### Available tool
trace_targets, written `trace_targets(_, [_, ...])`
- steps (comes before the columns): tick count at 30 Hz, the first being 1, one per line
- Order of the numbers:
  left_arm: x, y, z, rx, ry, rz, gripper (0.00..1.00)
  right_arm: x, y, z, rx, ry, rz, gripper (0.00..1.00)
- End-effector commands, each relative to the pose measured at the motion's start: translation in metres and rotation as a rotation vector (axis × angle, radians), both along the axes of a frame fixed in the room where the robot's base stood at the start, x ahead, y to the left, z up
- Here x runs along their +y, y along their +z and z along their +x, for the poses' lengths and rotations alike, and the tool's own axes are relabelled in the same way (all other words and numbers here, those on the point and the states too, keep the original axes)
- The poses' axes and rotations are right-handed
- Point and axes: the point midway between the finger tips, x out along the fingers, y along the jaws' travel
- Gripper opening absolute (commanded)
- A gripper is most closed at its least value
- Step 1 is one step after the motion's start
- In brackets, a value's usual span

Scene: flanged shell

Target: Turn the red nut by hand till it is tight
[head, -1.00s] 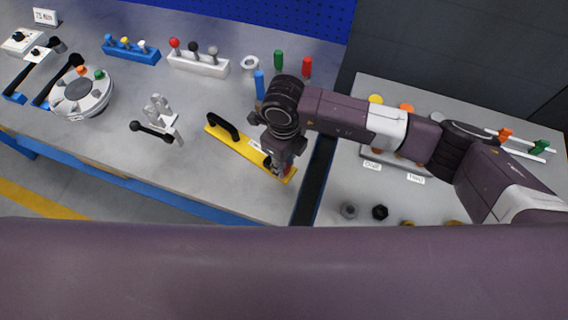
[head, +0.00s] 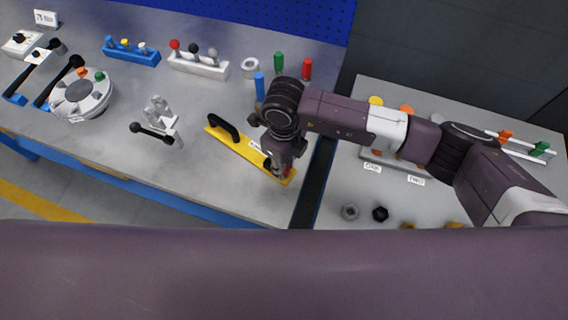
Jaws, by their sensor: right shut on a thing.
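My right gripper (head: 279,170) points down over the right end of a yellow bar (head: 242,148) with a black handle, on the grey bench. A bit of red, the red nut (head: 288,173), shows at its fingertips. The fingers are shut on the nut and hide most of it. How far the nut sits down on its thread cannot be seen. My left gripper is not in view.
A round grey flanged shell (head: 82,95) with orange and green knobs stands at the left. A grey clamp with a black handle (head: 152,131) stands left of the yellow bar. Blue, green and red upright handles stand behind my right arm. A dark gap (head: 313,180) separates the two benches.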

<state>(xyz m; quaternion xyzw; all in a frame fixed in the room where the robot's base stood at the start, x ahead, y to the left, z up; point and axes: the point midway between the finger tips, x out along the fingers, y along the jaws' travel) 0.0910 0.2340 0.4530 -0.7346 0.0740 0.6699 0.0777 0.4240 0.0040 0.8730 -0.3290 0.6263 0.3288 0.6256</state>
Motion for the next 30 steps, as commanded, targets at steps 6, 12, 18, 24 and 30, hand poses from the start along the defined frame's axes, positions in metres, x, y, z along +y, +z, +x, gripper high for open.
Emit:
trace_targets(6, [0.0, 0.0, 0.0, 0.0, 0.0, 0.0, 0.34, 0.001, 0.001, 0.001, -0.002, 0.001, 0.003, 0.0])
trace_targets(12, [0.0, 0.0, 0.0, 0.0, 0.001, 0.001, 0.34, 0.001, 0.001, 0.001, -0.002, 0.001, 0.003, 0.0])
trace_targets(18, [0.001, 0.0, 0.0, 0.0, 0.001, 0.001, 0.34, 0.001, 0.001, 0.0, -0.002, 0.001, 0.002, 0.43])
trace_targets(24, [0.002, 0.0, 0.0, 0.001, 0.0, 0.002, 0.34, 0.0, 0.0, 0.0, -0.001, 0.0, 0.001, 0.43])
trace_targets(30, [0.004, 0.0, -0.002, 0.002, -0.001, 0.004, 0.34, 0.001, 0.012, 0.001, -0.002, 0.002, 0.003, 0.43])
